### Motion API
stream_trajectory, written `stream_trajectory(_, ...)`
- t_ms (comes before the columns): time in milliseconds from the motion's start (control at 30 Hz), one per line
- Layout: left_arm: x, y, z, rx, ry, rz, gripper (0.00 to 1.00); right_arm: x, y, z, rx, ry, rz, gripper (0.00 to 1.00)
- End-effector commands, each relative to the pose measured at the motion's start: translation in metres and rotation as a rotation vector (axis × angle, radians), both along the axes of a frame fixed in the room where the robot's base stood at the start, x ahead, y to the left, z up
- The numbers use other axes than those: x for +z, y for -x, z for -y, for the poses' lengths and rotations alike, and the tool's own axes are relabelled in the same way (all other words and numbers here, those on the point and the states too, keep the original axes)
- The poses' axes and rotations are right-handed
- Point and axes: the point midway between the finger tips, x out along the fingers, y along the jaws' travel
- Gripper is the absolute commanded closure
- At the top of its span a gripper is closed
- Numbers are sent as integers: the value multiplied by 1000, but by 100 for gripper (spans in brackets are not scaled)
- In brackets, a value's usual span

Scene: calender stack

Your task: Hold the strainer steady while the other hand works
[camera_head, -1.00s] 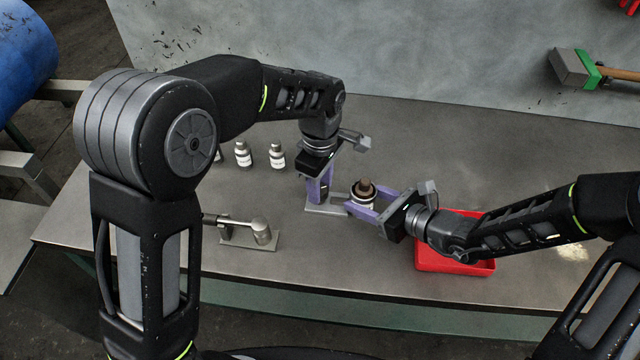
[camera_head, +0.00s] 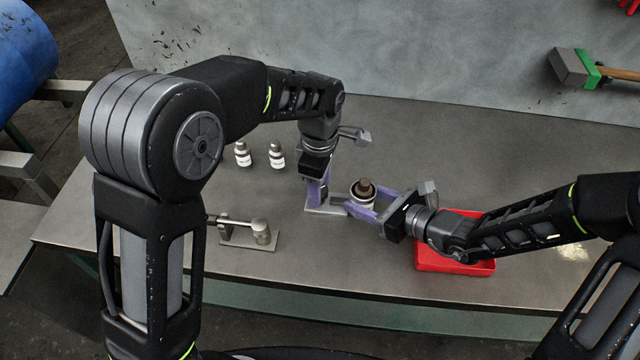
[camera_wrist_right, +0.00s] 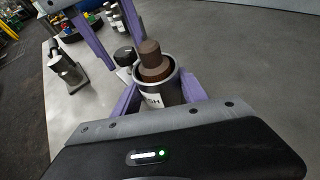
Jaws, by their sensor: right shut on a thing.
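A grey metal cup with a white label, which I take to be the strainer (camera_wrist_right: 157,92), stands upright and holds a brown stepped plug (camera_wrist_right: 152,62). The plug also shows in the head view (camera_head: 366,188). My right gripper (camera_head: 362,209) is shut on the cup, with a purple finger on either side. My left gripper (camera_head: 319,192) points down just left of the cup, low over a flat metal plate (camera_head: 326,211). A dark round knob (camera_wrist_right: 125,56) shows near its fingertips in the right wrist view; whether they grip it cannot be told.
A red tray (camera_head: 455,267) lies under my right forearm. A metal fixture with a cylinder (camera_head: 261,232) stands at the front left. Small labelled bottles (camera_head: 277,155) stand behind. A hammer (camera_head: 570,68) is at the upper right. The table's back right is clear.

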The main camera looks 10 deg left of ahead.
Motion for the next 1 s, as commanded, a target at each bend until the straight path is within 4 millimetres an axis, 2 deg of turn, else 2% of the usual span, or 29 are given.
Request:
stream_trajectory(133,1,0,1,-1,1,2,42,0,0,0,-1,0,0,100)
stream_trajectory(433,3,-1,2,-2,3,3,42,0,-1,0,-2,0,0,100)
stream_trajectory(567,13,-1,2,-2,4,4,42,0,-1,0,-2,0,0,100)
stream_trajectory(767,45,-1,2,-1,5,6,42,0,-1,1,-3,0,0,100)
stream_trajectory(1000,95,-1,1,-2,4,5,42,0,-1,1,-3,0,0,100)
